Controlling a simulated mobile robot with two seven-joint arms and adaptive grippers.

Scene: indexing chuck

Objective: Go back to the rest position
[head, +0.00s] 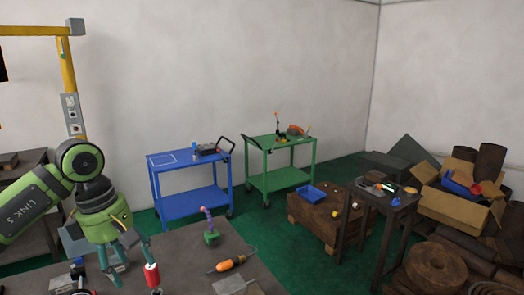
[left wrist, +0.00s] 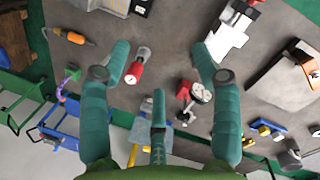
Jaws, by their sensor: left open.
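My left gripper (head: 130,268) hangs over the near workbench (head: 190,252) at the lower left of the head view. In the left wrist view its teal fingers (left wrist: 162,60) are spread wide, with nothing between them. A red cylinder (head: 152,275) is near the fingertips in the head view. It shows beside the left-hand finger in the left wrist view (left wrist: 137,68), apart from the gripper as far as I can tell. A dial gauge with a red part (left wrist: 200,92) is near the right-hand finger. My right gripper is not in view.
The bench also holds an orange-handled tool (head: 226,265) and a purple-and-green item (head: 209,228). A blue cart (head: 190,160) and a green cart (head: 281,145) stand by the wall. A dark wooden table (head: 385,203) and cluttered boxes (head: 452,206) are at the right.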

